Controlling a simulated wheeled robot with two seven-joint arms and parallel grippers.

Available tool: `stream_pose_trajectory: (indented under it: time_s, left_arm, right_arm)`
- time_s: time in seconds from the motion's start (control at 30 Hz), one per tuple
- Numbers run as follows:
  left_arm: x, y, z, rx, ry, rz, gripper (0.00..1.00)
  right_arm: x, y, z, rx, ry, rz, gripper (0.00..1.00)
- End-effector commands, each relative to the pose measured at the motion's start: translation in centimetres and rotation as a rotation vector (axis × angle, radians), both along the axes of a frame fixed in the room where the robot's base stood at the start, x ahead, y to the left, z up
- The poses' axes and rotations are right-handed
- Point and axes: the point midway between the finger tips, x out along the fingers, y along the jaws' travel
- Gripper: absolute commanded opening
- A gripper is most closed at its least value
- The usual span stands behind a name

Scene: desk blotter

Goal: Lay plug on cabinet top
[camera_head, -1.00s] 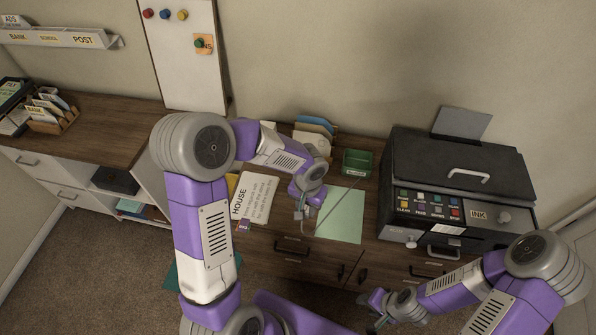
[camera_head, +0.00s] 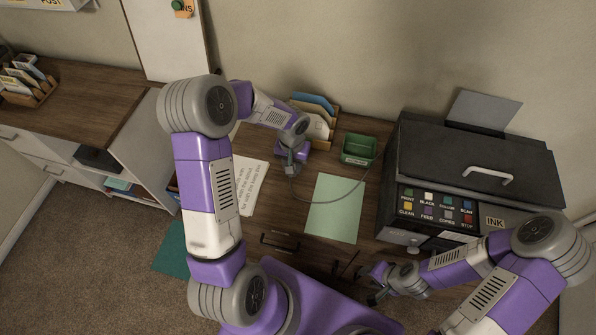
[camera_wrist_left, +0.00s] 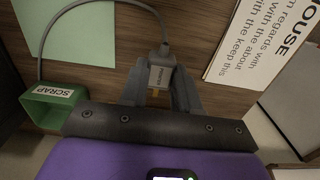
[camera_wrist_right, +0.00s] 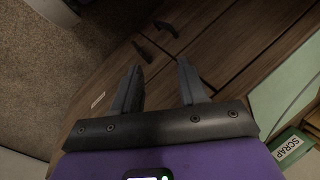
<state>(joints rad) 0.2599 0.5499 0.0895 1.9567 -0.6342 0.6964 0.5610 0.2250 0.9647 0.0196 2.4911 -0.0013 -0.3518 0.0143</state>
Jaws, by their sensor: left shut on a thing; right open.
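A small grey plug (camera_wrist_left: 160,74) with a label and a grey cable is between the fingers of my left gripper (camera_wrist_left: 161,88), which is shut on it. In the head view my left gripper (camera_head: 290,166) holds the plug above the wooden top (camera_head: 277,212), behind and left of the green sheet (camera_head: 334,205). The cable curves right from it across the sheet. Any gap under the plug is hard to judge. Another wooden cabinet top (camera_head: 85,98) is at the left. My right gripper (camera_head: 374,290) is open and empty in front of the drawers; its spread fingers show in the right wrist view (camera_wrist_right: 158,82).
A green scrap tray (camera_head: 358,149) and a letter holder (camera_head: 318,122) stand at the back. A black printer (camera_head: 470,165) stands at the right. A printed HOUSE page (camera_head: 247,185) lies left of the green sheet. Wood shows bare between page and sheet.

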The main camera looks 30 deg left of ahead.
Motion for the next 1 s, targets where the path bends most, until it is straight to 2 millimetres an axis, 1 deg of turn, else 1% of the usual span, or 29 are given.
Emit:
stream_pose_trajectory:
  time_s: [0.03,0.1,0.2,0.37,0.5,0.57,0.63,0.83,0.97,1.0]
  left_arm:
    - [-0.1,0.0,-1.4,-0.002,0.004,0.0,0.01]
    - [-0.1,0.0,-2.5,-0.001,0.003,-0.001,0.01]
    - [-0.1,-0.1,-3.6,0.0,0.002,-0.001,0.01]
    - [-0.1,-0.1,-4.7,0.0,0.001,0.0,0.01]
    - [-0.1,-0.1,-6.9,-0.001,0.004,0.0,0.01]
    - [-0.1,0.0,-7.6,0.0,0.002,-0.001,0.01]
    - [-0.1,-0.1,-7.8,0.0,0.001,0.0,0.01]
    - [0.0,-0.1,-7.7,0.0,0.0,0.0,0.01]
    - [0.0,-0.1,-8.1,0.0,0.0,-0.001,0.01]
    - [0.0,-0.1,-8.0,0.0,0.0,-0.001,0.35]
  right_arm:
    - [0.0,0.0,-0.4,0.0,-0.001,0.0,0.43]
    - [0.0,0.0,-0.7,0.0,-0.001,0.0,0.43]
    - [0.1,0.0,-1.0,0.0,-0.001,0.0,0.43]
    - [0.0,0.0,-1.2,0.0,-0.001,0.0,0.43]
    - [0.1,0.0,-1.9,0.0,-0.001,0.0,0.43]
    - [0.1,0.0,-2.1,0.0,-0.001,0.0,0.43]
    - [0.1,0.0,-2.1,0.0,-0.001,0.0,0.43]
    - [0.0,0.0,-2.0,0.0,-0.001,0.0,0.43]
    - [0.0,0.0,-2.5,0.0,-0.001,0.0,0.43]
    - [0.0,0.0,-2.4,0.0,-0.001,0.0,0.43]
